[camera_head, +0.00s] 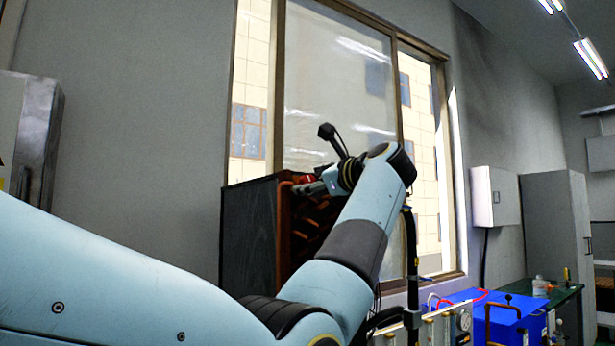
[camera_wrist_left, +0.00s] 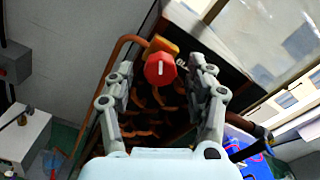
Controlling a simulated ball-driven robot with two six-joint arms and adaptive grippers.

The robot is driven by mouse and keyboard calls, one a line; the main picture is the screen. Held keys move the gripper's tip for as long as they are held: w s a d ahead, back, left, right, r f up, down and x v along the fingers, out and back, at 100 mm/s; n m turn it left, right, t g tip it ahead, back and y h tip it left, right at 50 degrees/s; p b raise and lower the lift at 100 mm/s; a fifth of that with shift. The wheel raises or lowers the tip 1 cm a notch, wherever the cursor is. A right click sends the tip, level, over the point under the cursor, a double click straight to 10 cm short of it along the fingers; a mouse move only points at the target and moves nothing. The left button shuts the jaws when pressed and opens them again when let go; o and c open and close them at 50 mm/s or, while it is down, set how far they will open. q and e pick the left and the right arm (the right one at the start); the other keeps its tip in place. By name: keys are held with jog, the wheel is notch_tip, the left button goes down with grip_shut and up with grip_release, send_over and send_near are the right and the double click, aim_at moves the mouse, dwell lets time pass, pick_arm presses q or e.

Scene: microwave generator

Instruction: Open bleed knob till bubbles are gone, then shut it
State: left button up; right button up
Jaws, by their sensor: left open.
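The bleed knob (camera_wrist_left: 160,70) is a red, faceted knob in the left wrist view, on an orange-brown fitting at the end of a copper pipe. My left gripper (camera_wrist_left: 163,78) is open, with one finger on each side of the knob in that view. I cannot tell whether the fingers touch it. In the head view my left gripper (camera_head: 318,186) is at the top of the dark cabinet (camera_head: 248,240), beside a small red part of the knob (camera_head: 304,179). Bubbles cannot be made out. My right gripper is not in view.
Copper coils (camera_wrist_left: 150,112) fill the open side of the cabinet below the knob. A window (camera_head: 340,90) stands behind it. A blue box (camera_head: 465,312) with hoses and a gauge is at the lower right. A grey wall cabinet (camera_head: 38,130) is at the left.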

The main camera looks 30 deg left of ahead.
pick_arm(q)
jog(key=shift+x, duration=1.15)
grip_shut()
